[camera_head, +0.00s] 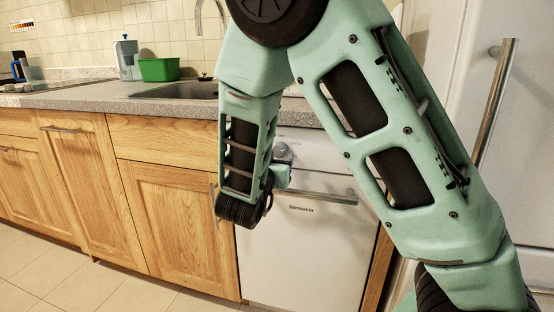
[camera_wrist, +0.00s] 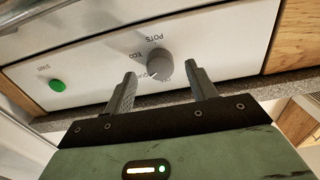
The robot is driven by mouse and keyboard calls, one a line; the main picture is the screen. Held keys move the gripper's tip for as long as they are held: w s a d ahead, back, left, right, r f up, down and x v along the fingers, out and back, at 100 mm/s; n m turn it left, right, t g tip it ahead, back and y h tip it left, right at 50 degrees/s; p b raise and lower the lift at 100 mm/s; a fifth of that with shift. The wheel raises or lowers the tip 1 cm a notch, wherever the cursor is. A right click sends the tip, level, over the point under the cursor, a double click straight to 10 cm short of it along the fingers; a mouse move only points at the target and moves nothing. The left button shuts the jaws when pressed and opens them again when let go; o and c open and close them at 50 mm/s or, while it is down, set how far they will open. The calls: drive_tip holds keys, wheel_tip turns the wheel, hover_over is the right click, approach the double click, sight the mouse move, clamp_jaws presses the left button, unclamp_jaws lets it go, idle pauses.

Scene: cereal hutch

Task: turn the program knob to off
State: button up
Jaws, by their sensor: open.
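The program knob (camera_wrist: 160,64) is a grey round dial on the white dishwasher panel (camera_wrist: 215,35) in the wrist view. Labels reading POTS and ECO show around it; other lettering is partly hidden by the knob. My gripper (camera_wrist: 163,82) is open, with one finger on each side of the knob's lower part. I cannot tell whether either finger touches it. In the head view the knob (camera_head: 284,151) shows beside my wrist, at the top of the white dishwasher (camera_head: 300,245). My fingers are mostly hidden there behind my arm.
A green START button (camera_wrist: 57,85) sits left of the knob. The dishwasher's bar handle (camera_head: 320,196) lies below the panel. The stone counter (camera_head: 120,97) runs above, with a green tub (camera_head: 159,69) and a water jug (camera_head: 128,58) on it. A tall fridge (camera_head: 500,130) stands right.

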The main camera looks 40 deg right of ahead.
sight(280, 150)
drive_tip(key=shift+x, duration=1.15)
drive_tip(key=c, duration=1)
